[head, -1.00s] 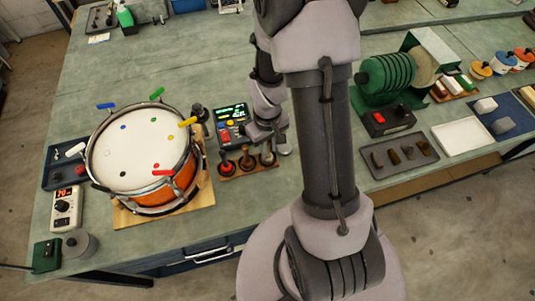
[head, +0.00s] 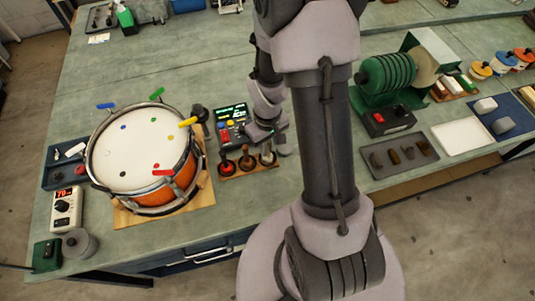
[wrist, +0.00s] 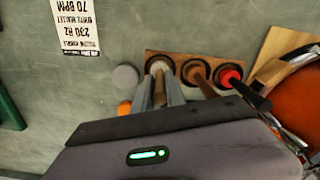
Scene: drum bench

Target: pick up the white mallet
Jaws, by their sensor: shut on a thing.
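The white mallet (wrist: 159,70) is at the left end of a wooden rack (wrist: 184,58) in the wrist view, with a pale handle. My gripper (wrist: 162,92) is shut on it, one finger on each side. I cannot tell whether the mallet is clear of its rack hole. In the head view my gripper (head: 268,138) is at the right end of the rack (head: 249,172), largely hidden by my arm. A brown mallet (wrist: 196,73) and a red mallet (wrist: 230,76) stand beside the held one in the rack.
A snare drum (head: 137,155) on a wooden board stands left of the rack. A control box (head: 231,122) with a lit screen is behind it. A grey disc (wrist: 125,77) and an orange object (wrist: 125,107) lie close to my gripper. A printed label (wrist: 76,27) lies on the bench.

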